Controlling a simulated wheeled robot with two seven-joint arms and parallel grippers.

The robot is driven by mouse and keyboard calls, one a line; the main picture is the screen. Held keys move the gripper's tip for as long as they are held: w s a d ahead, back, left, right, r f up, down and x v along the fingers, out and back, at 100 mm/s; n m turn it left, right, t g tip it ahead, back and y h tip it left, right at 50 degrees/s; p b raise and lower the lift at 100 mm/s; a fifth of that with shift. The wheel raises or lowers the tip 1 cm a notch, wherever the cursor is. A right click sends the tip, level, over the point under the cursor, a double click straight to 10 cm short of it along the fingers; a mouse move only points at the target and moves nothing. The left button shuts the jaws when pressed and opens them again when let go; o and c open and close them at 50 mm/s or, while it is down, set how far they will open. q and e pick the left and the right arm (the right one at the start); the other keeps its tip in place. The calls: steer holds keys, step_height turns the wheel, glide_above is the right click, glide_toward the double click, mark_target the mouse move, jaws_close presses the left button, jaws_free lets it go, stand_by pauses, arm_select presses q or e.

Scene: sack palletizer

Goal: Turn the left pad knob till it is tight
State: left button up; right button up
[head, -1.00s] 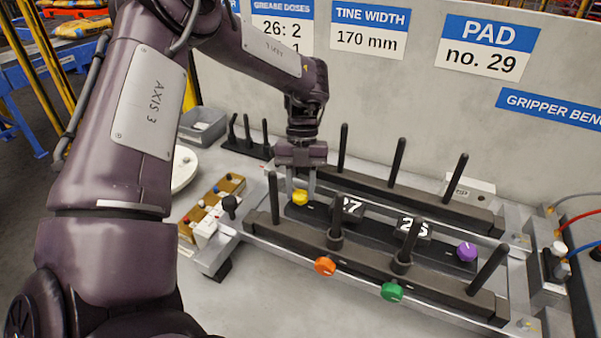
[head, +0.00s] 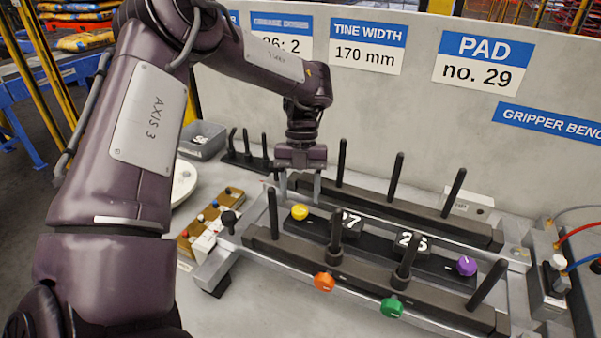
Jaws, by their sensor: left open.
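A yellow knob (head: 300,212) sits at the left end of a dark bar between two long black rails; it is the leftmost knob. A purple knob (head: 466,265) sits at the bar's right end. An orange knob (head: 324,282) and a green knob (head: 392,307) stick out of the front rail (head: 375,285). Black pads numbered 27 (head: 346,224) and 26 (head: 408,243) lie on the bar. My left gripper (head: 300,202) points down with its fingers apart, empty, just above or behind the yellow knob. I cannot tell whether it touches the knob. My right gripper is not in view.
Upright black tines rise from both rails, close to my left gripper. A wooden box of small parts (head: 215,212) and a grey bin (head: 203,140) stand on the left. A valve block with hoses (head: 548,285) is at the right. Free bench lies in front.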

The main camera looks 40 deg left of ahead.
arm_select(q)
steer(key=p+v, duration=0.3)
steer(key=v, duration=0.2)
steer(key=shift+r, duration=0.1)
stand_by(0.5)
